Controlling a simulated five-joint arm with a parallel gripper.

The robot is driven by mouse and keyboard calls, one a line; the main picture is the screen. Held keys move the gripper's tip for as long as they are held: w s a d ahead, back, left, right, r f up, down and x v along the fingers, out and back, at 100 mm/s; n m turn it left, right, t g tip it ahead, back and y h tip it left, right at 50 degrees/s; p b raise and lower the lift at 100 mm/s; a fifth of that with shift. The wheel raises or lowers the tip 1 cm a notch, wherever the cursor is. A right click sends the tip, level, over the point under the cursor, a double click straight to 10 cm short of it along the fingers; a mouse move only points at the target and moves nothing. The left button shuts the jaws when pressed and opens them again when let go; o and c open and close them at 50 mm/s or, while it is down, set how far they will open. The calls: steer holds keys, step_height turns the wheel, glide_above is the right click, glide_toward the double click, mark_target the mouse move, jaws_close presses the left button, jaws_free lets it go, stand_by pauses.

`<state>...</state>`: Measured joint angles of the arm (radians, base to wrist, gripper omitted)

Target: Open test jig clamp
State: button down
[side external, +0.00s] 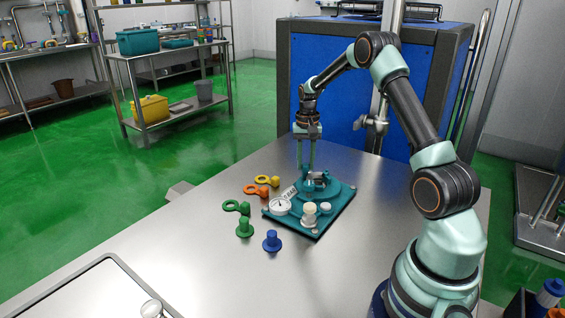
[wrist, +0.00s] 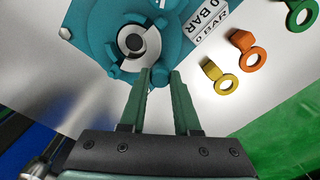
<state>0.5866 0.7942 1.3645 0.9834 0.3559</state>
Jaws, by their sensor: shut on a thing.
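The teal test jig (side external: 335,213) sits on the steel table. Its round clamp (side external: 318,188) stands at the back of the plate, with a grey and dark centre. In the wrist view the clamp (wrist: 104,38) fills the top left, around a pale ring with a dark middle. My gripper (side external: 306,168) points down at the clamp's left side. In the wrist view my gripper (wrist: 161,73) has its fingertips at the clamp's rim, shut on a part of it.
A white label (wrist: 208,22) reading "0 BAR", a dial gauge (side external: 280,206) and a cream knob (side external: 309,211) are on the jig. Yellow (side external: 267,180), orange (side external: 256,191) and green (side external: 236,207) ringed pieces lie left. Green (side external: 244,228) and blue (side external: 272,241) plugs stand in front.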

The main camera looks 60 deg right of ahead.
steer(key=shift+w, duration=0.1)
stand_by(0.5)
steer(key=m, duration=0.1)
steer(key=w+d+m, duration=0.1)
steer(key=m, duration=0.1)
steer(key=d+m, duration=0.1)
steer(key=shift+w+d, duration=0.15)
steer(key=shift+w, duration=0.1)
steer(key=m, duration=0.1)
steer(key=d+m, duration=0.2)
steer(key=m, duration=0.1)
steer(key=shift+w+d, duration=0.1)
steer(key=shift+w, duration=0.15)
steer(key=d+m, duration=0.2)
steer(key=m, duration=0.1)
steer(key=shift+d+m, duration=0.15)
steer(key=shift+m, duration=0.15)
steer(key=shift+s+d+m, duration=0.35)
steer(key=shift+d+m, duration=0.3)
steer(key=shift+m, duration=0.55)
steer(key=shift+s+d+m, duration=0.3)
steer(key=shift+d+m, duration=0.3)
steer(key=shift+m, duration=0.6)
steer(key=c, duration=0.6)
jaws_free()
